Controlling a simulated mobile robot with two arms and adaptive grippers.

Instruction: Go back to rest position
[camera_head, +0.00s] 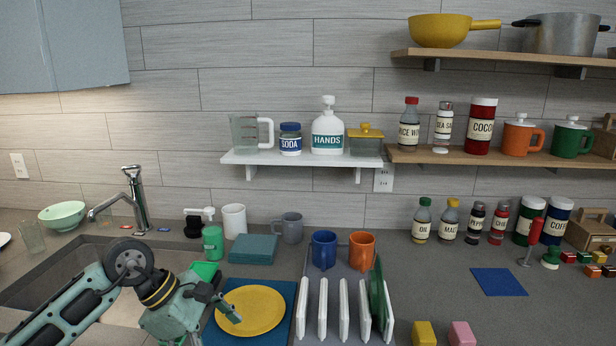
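My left arm comes in from the lower left, over the sink's front right corner. Its gripper (232,315) points to the right and down, in front of the left part of a yellow plate (260,308). The plate appears to lie flat on a dark blue mat (284,337). I see the fingers at a slant, and cannot tell whether they are open or touch the plate. I see nothing held in them. My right gripper is not in view.
A drying rack with white dividers (344,310) and an upright green plate (377,298) stands right of the mat. Blue (323,250) and orange (361,251) mugs stand behind it. The faucet (135,200) rises behind the sink. Counter around the blue square (498,282) is mostly clear.

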